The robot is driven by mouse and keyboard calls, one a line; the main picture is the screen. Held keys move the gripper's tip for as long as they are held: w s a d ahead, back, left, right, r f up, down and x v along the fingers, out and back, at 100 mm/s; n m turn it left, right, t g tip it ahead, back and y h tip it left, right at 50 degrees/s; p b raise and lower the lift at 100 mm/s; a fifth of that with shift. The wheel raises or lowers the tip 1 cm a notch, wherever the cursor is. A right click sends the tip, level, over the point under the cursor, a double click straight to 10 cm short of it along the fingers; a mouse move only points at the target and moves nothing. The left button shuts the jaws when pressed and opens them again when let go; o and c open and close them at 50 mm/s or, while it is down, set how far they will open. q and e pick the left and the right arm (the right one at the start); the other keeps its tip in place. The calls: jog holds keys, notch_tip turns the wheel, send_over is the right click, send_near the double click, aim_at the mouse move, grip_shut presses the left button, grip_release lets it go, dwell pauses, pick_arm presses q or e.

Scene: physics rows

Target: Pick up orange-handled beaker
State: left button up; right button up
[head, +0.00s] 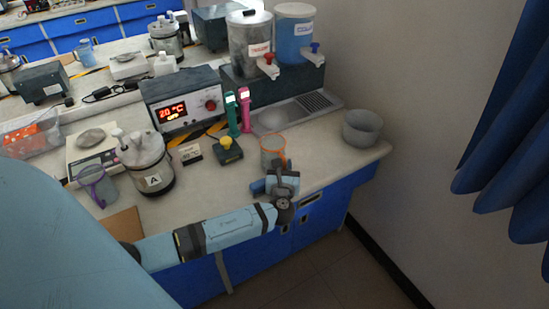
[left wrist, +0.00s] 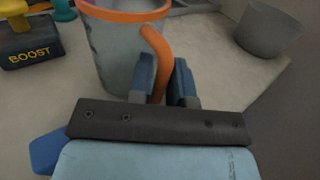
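The orange-handled beaker (head: 271,152) is a clear cup with an orange rim and handle. It stands upright on the counter near its front edge, and in the left wrist view its body (left wrist: 108,48) fills the top left. My left gripper (head: 280,172) is at the near side of the beaker. In the left wrist view the two blue fingers of the left gripper (left wrist: 163,82) lie close on either side of the orange handle and look shut on it. The handle's lower end is hidden between the fingers. My right gripper is not in view.
A grey bowl (head: 362,128) stands to the right near the counter edge. A small box with a yellow knob (head: 228,149) stands left of the beaker, labelled BOOST in the wrist view (left wrist: 30,50). A sink tray (head: 318,101) and dispensers (head: 250,50) are behind. A purple-handled beaker (head: 98,186) stands at left.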

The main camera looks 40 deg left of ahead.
pick_arm(q)
grip_shut()
jog(key=shift+r, duration=0.1)
